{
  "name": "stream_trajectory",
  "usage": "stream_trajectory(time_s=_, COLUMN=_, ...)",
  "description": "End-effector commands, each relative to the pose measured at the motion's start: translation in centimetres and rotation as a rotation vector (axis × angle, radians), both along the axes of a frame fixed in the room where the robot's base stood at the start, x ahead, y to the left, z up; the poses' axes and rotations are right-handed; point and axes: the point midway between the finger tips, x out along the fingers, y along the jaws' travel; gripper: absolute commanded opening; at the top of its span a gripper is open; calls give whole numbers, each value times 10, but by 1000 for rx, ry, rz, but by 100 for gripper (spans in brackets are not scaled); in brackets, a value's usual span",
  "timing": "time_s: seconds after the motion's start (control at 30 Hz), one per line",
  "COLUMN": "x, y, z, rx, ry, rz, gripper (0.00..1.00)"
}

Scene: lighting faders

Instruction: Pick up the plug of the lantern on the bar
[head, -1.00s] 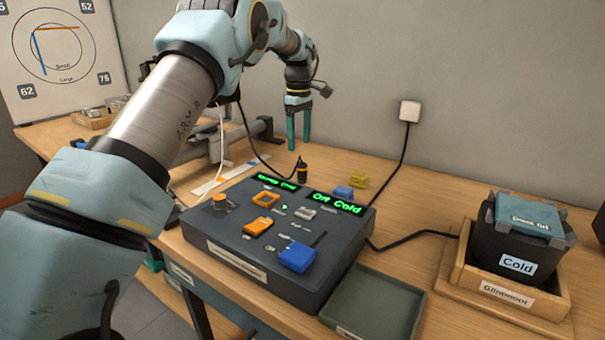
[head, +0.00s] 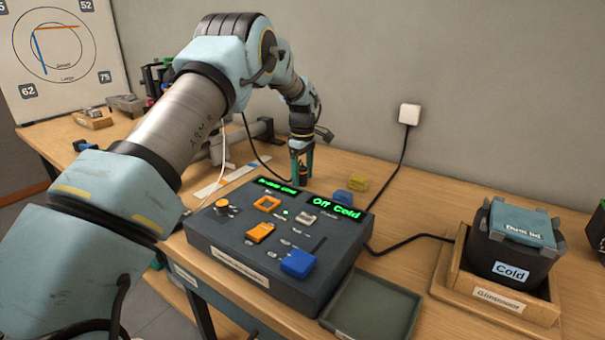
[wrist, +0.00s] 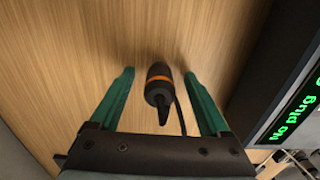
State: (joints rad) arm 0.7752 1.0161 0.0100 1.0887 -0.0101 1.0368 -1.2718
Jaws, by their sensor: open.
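The plug (wrist: 159,82) is black with an orange ring and stands on the wooden table, with a dark cable at its side. In the wrist view it is between the two green fingers of my gripper (wrist: 158,78), with a gap on each side. The gripper is open and reaches down around the plug. In the head view, the gripper (head: 301,168) is behind the control box, and the plug (head: 303,171) shows partly between the fingers. The lantern and the bar cannot be clearly made out.
The dark control box (head: 270,268) with lit green displays stands close in front of the gripper. Blue (head: 343,196) and yellow (head: 357,183) blocks lie to its right. An empty grey tray (head: 375,306) and a bin marked Cold (head: 512,250) are further right.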

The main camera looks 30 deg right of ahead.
Motion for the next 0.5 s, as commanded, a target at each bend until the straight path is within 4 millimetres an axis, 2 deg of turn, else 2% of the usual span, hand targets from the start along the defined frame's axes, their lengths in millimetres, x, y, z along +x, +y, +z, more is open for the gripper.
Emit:
stream_trajectory(time_s=0.17, x=0, y=0, z=0, rx=0, ry=0, rz=0, gripper=80)
stream_trajectory(time_s=0.5, x=0, y=0, z=0, rx=0, ry=0, rz=0, gripper=42)
